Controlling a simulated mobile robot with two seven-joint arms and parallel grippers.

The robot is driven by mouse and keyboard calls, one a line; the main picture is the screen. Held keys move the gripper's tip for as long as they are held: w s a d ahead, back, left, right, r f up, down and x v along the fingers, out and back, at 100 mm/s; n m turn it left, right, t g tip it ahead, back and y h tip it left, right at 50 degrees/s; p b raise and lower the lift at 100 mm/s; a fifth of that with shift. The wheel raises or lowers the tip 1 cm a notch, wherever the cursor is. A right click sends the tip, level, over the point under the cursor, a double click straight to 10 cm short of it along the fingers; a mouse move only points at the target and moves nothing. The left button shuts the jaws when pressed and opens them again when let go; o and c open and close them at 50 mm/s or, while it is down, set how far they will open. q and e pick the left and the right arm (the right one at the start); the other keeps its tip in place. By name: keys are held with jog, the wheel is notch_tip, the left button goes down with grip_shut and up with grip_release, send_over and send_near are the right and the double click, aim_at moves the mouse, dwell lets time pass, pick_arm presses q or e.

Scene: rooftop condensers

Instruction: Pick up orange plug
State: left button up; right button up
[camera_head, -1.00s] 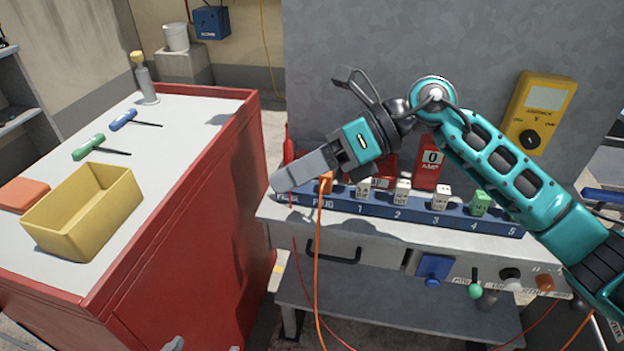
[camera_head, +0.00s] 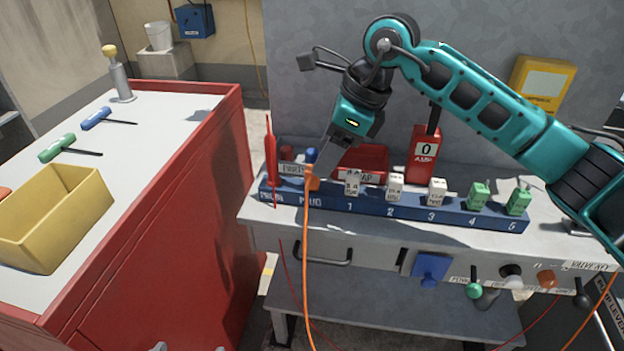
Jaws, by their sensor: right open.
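The orange plug (camera_head: 312,182) stands upright in the slot labelled PLUG on the blue rack (camera_head: 410,213). Its orange cord (camera_head: 305,262) hangs down over the front of the bench. My right gripper (camera_head: 324,158) points down just above and behind the plug, with its jaws open. The fingers are thin and partly blend with the background, so I cannot tell whether they touch the plug. My left gripper is out of view.
A red probe (camera_head: 271,160) stands in the rack left of the plug. White and green numbered blocks (camera_head: 437,192) fill slots to the right. A red cabinet with a yellow bin (camera_head: 90,225) stands at left. A red fuse unit (camera_head: 424,150) is behind the rack.

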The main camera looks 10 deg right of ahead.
aim_at(312, 184)
jog(key=x, duration=0.5)
jog(key=shift+w+a+f+b, duration=0.2)
jog(key=shift+w+a+b, duration=0.05)
jog(key=shift+a+b, duration=0.15)
jog(key=shift+c, duration=0.2)
jog(key=shift+r, duration=0.1)
grip_shut()
